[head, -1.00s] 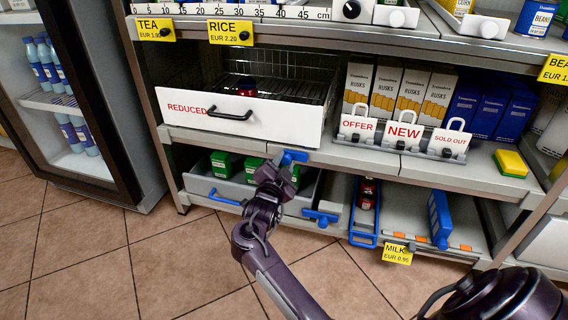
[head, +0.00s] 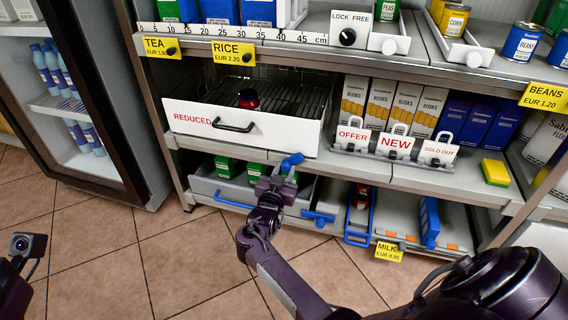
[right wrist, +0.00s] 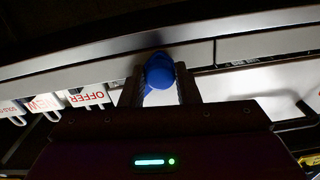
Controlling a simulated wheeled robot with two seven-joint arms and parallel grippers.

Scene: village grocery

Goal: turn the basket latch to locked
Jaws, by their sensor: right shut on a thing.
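The blue latch (head: 292,162) sits on the front edge of the shelf above the lower basket. Its lever slants up to the right in the head view. My right gripper (head: 282,176) is at it from below, shut on it. In the right wrist view the rounded blue end of the latch (right wrist: 159,72) shows between the two fingers. The gripper hides part of the latch. The grey basket (head: 205,186) with a blue handle stands below and holds green boxes. Of my left arm only a part shows at the lower left; its fingers are out of the picture.
The drawer marked REDUCED (head: 240,124) stands out above the latch, with a dark and red item inside. Sign holders (head: 395,147) stand to the right on the shelf edge. A blue-framed chute (head: 359,226) is right of the basket. The tiled floor in front is clear.

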